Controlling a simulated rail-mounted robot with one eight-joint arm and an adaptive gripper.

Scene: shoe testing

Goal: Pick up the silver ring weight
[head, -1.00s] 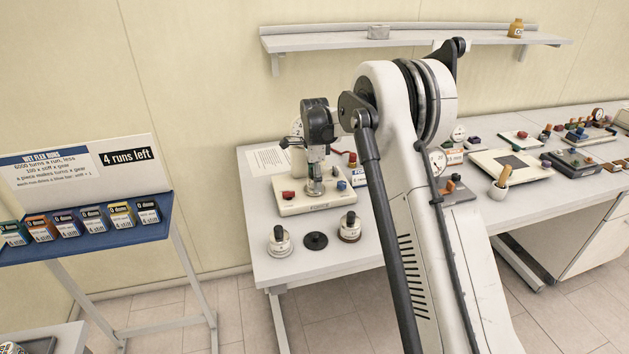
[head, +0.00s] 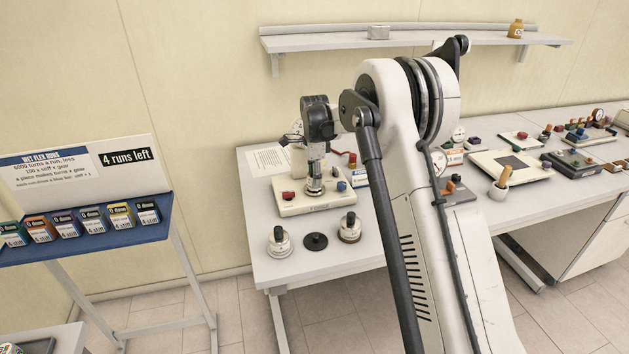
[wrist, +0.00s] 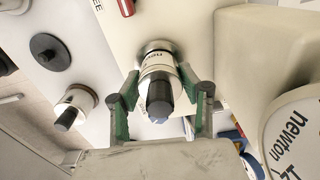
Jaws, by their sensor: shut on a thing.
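Whether the weight touches the base is unclear. My fingers hide part of its sides.
Two other knobbed weights (head: 279,243) (head: 349,229) and a black disc (head: 316,241) stand at the table's front. The cream base (head: 290,207) carries a red knob (head: 288,195) and a blue knob (head: 341,185). A dial gauge (head: 439,161) stands to the right, partly behind my arm.

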